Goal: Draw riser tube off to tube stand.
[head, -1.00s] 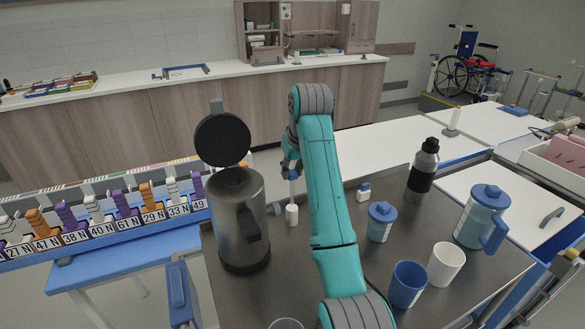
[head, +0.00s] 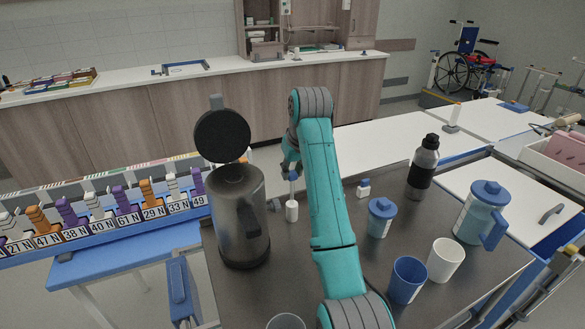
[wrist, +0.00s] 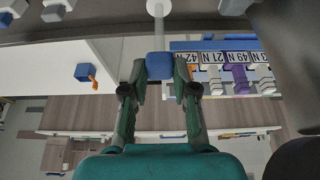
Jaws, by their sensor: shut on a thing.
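My gripper (head: 292,168) is shut on the blue block at the top of a thin grey tube (wrist: 158,38), which looks like the riser tube. A white, wider piece (head: 292,211) is at the tube's lower end; it also shows in the wrist view (wrist: 158,8). The tube hangs roughly upright, just right of a dark metal pot (head: 240,225) with its round lid (head: 222,137) open. I cannot tell whether the white end touches the tabletop. A white post on a small base (head: 452,117), possibly the tube stand, is on the white surface at the back right.
The dark tabletop (head: 335,265) also holds a black-and-grey bottle (head: 423,168), a blue-lidded cup (head: 381,217), a small blue-capped bottle (head: 363,188), a jug (head: 478,215), a blue cup (head: 407,280) and a white cup (head: 445,260). A numbered rack (head: 110,220) stands left of the pot.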

